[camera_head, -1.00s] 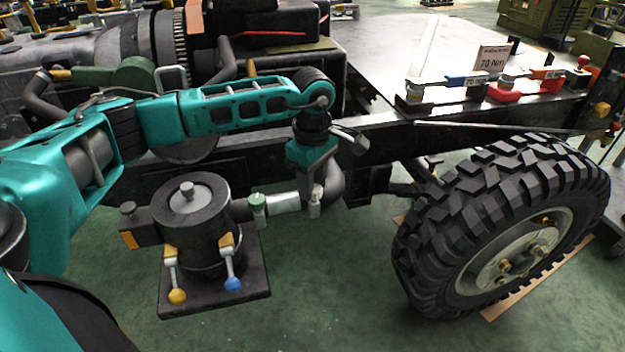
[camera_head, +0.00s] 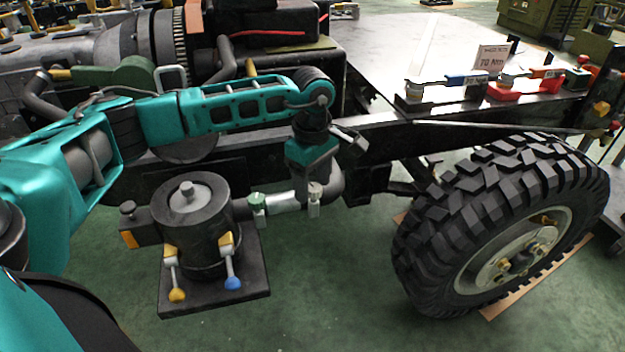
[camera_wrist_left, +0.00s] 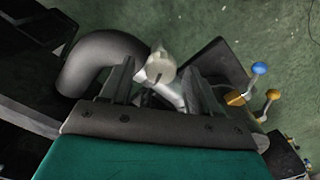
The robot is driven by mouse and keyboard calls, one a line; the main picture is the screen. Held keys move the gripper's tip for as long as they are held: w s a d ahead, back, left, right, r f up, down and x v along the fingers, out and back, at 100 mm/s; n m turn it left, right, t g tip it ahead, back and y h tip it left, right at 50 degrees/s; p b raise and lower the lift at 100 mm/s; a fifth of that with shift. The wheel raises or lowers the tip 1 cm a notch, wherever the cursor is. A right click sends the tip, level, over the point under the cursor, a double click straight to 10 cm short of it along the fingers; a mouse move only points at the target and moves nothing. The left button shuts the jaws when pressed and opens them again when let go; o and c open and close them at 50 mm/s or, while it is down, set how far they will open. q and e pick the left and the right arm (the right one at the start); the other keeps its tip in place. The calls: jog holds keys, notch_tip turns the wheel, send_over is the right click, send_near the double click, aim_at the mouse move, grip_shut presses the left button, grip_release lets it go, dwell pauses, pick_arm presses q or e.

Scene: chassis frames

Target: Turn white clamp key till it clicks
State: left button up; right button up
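The white clamp key (camera_head: 314,199) stands at the right end of a silver pipe sleeve (camera_head: 284,202), beside a dark bent pipe. My left gripper (camera_head: 312,183) points down right above the key. In the left wrist view, the pale key (camera_wrist_left: 160,68) shows between the two dark fingers of my left gripper (camera_wrist_left: 158,76). The fingers are apart, with a visible gap on each side of the key. The lower ends of the fingers are hard to make out in the head view. My right gripper is not in view.
A dark canister (camera_head: 191,222) on a square base stands left of the key, with yellow-tipped (camera_head: 177,295) and blue-tipped (camera_head: 232,283) levers. The dark bent pipe (camera_wrist_left: 95,55) is close to the gripper. A large tyre (camera_head: 500,225) stands at right.

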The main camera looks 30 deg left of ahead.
aim_at(313, 186)
pick_arm(q)
jog(key=shift+r, duration=0.5)
notch_tip(313, 186, up, 12)
jog(key=p, duration=0.3)
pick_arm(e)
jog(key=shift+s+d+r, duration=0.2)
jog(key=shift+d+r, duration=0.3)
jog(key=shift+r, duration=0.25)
